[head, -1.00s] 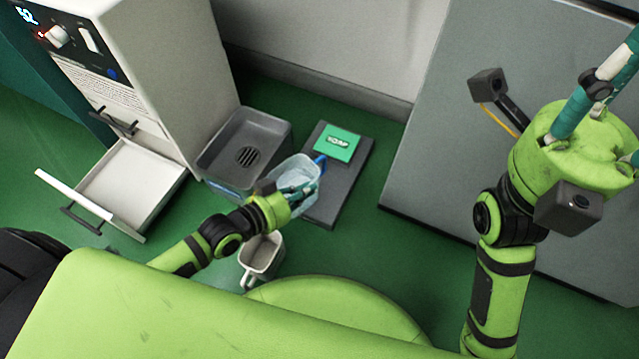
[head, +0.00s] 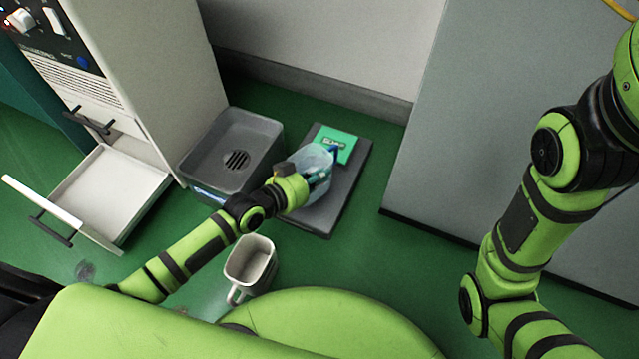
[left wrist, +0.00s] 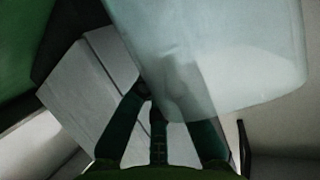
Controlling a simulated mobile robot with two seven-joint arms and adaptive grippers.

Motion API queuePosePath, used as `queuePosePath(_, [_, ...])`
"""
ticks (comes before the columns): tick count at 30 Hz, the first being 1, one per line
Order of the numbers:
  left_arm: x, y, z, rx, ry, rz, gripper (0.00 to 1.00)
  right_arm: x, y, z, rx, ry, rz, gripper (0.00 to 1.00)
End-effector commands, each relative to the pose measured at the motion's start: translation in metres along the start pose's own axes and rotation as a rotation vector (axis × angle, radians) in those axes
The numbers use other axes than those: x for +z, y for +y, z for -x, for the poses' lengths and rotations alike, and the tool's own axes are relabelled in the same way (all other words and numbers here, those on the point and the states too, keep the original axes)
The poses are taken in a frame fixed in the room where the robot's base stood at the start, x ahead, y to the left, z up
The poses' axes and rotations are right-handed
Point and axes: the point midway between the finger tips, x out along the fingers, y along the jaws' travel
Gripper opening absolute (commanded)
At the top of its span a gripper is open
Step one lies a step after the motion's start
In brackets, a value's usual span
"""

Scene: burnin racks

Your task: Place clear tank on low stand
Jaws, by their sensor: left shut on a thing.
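The clear tank (head: 308,158) is a pale, bluish translucent container. My left gripper (head: 320,178) is shut on it, and the arm partly hides it. In the left wrist view the tank (left wrist: 225,55) fills the upper middle and right, with the teal fingers (left wrist: 165,125) against it. The low stand (head: 350,188) is a flat dark grey platform with a green label plate (head: 341,146) at its far end. The tank overlaps the stand's left and middle part; I cannot tell whether it touches it. My right arm is at the right, its gripper out of frame.
A dark grey basin with a slotted drain (head: 215,140) stands just left of the stand. A white-grey handled jug (head: 250,265) is on the green floor nearer me. An open drawer (head: 110,190) juts from the cabinet at left. A large grey panel (head: 480,120) is at right.

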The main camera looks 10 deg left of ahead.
Motion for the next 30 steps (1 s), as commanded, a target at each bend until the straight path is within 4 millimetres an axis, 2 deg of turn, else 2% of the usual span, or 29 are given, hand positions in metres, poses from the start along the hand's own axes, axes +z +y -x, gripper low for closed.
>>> queuePosePath(1, [0.0071,-0.0005,-0.0046,-0.002,0.009,-0.002,0.00,-0.0025,-0.0025,0.0093,0.002,-0.003,-0.003,0.40])
queuePosePath(2, [0.0090,-0.0005,-0.0054,-0.002,0.009,-0.002,0.00,-0.0031,-0.0031,0.0101,0.002,-0.003,-0.004,0.40])
queuePosePath(17, [0.0137,-0.0004,-0.0072,-0.002,0.009,-0.003,0.00,-0.0045,-0.0045,0.0110,0.003,-0.002,-0.005,0.40])
queuePosePath(19, [0.0167,0.0004,-0.0069,0.000,0.001,-0.001,0.28,-0.0042,-0.0045,0.0105,0.003,-0.003,-0.005,0.40])
queuePosePath(20, [0.0167,0.0004,-0.0069,0.000,0.001,-0.001,0.31,-0.0042,-0.0044,0.0105,0.003,-0.003,-0.005,0.40])
queuePosePath(30, [0.0146,0.0003,-0.0060,0.000,0.002,0.000,0.31,-0.0037,-0.0043,0.0090,0.003,-0.003,-0.006,0.40])
